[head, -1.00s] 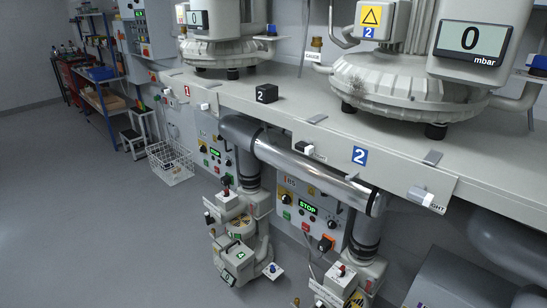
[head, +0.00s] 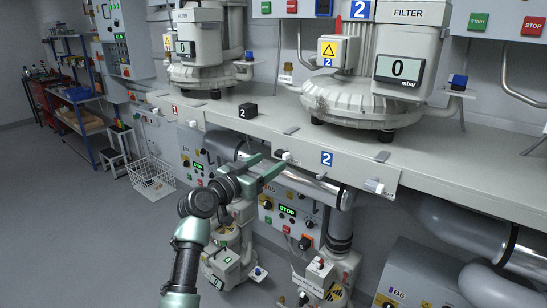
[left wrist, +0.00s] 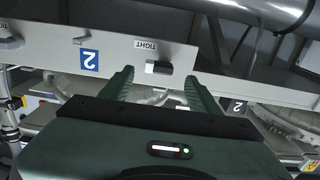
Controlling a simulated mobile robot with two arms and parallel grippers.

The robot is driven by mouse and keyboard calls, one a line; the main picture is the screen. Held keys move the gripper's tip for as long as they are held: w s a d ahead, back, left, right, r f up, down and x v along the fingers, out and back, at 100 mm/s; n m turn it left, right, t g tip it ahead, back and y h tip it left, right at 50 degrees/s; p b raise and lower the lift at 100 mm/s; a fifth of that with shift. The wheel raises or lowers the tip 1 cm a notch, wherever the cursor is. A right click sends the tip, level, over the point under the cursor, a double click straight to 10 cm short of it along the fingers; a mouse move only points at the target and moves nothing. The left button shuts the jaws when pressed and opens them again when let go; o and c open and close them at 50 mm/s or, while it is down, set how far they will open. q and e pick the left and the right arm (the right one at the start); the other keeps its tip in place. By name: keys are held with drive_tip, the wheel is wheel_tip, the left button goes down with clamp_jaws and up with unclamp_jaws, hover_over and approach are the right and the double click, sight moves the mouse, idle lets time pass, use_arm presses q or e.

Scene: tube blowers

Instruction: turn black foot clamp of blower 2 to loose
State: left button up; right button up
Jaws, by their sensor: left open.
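The black foot clamp of blower 2 (head: 281,154) is a small black lever with a white tip on the bench's front face, left of the blue 2 label. In the left wrist view the clamp (left wrist: 158,68) sits beside a TIGHT label. My left gripper (head: 274,161) is open in front of the bench face, close to the clamp. In the left wrist view the clamp shows between the two fingers (left wrist: 158,78), apart from both as far as I can see. Blower 2 (head: 350,100) stands on the bench above. My right gripper is not in view.
A white clamp (head: 374,187) is on the same face, further right. A metal pipe (head: 318,190) runs below the bench face, close under my gripper. A black block marked 2 (head: 248,111) stands on the bench.

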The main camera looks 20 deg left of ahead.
sight(280, 156)
use_arm(q)
drive_tip(key=x, duration=0.4)
drive_tip(key=shift+s+r+p, duration=0.1)
drive_tip(key=shift+r+p, duration=0.05)
drive_tip(key=shift+p, duration=0.2)
drive_tip(key=shift+w+d, duration=0.1)
drive_tip(key=shift+w, duration=0.3)
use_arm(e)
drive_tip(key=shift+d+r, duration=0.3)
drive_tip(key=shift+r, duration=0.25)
use_arm(q)
drive_tip(key=shift+c, duration=0.3)
clamp_jaws()
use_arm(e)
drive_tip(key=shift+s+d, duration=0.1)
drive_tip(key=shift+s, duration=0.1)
